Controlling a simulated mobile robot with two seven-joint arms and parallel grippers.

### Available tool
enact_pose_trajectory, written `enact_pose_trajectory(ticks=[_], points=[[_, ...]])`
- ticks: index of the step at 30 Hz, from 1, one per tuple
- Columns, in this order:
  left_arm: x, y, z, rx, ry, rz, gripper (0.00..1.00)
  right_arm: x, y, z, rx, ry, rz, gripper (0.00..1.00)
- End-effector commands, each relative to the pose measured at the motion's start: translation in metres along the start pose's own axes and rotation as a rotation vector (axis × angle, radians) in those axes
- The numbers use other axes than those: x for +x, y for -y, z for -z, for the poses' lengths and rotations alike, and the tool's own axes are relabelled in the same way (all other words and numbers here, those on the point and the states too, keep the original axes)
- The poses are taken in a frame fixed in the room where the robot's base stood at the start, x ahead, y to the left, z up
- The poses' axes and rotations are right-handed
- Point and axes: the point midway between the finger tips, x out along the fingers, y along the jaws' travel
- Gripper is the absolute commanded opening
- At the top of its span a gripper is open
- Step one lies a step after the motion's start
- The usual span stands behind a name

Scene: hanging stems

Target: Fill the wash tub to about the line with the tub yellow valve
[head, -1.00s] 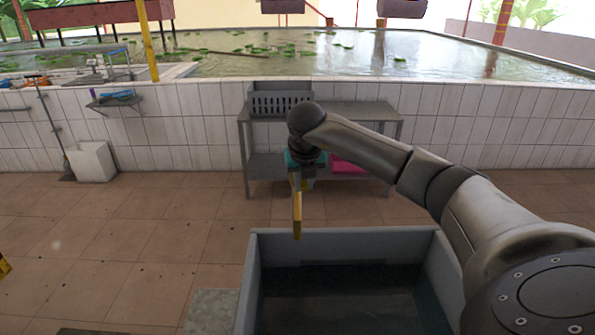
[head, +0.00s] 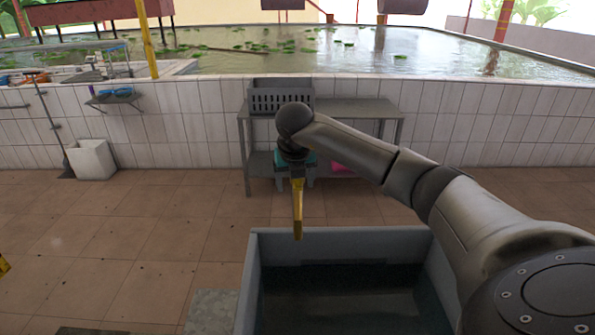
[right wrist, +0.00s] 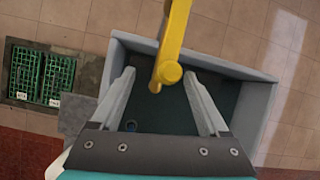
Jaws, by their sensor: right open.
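The wash tub (head: 345,242) is a grey rectangular basin at the bottom of the head view. Its inside is dark, and I cannot clearly make out a fill line or water level. The yellow valve (head: 297,212) shows as a yellow bar hanging in front of the tub's far left corner. In the right wrist view the yellow bar (right wrist: 176,35) comes down from the top, its rounded end between my fingertips. My right gripper (head: 296,182), teal-bodied, is at the bar's upper part. In the wrist view the right gripper (right wrist: 158,78) is open, with gaps beside the bar. My left gripper is out of view.
A grey metal table (head: 355,108) with a grey crate (head: 281,100) stands against the tiled wall of a pond (head: 270,45). A white bin (head: 92,160) stands at the left. Green grates (right wrist: 40,75) lie in the floor beside the tub. The tiled floor between is clear.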

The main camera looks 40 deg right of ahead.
Motion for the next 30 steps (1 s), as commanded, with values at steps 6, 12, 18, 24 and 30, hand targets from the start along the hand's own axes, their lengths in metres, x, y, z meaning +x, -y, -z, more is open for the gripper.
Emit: enact_pose_trajectory(ticks=[6,12,18,24,30], points=[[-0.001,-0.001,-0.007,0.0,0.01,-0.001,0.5,-0.001,0.0,0.0,0.001,-0.001,0.0,1.0],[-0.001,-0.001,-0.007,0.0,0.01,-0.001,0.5,-0.001,0.0,0.0,0.001,-0.001,0.0,1.0],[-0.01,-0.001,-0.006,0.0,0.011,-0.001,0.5,-0.012,0.001,-0.005,0.001,-0.001,0.0,1.0],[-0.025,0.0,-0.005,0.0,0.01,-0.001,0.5,-0.031,0.003,-0.015,0.001,0.0,-0.001,1.0],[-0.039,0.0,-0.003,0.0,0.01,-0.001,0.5,-0.049,0.004,-0.023,0.001,-0.001,-0.001,1.0]])
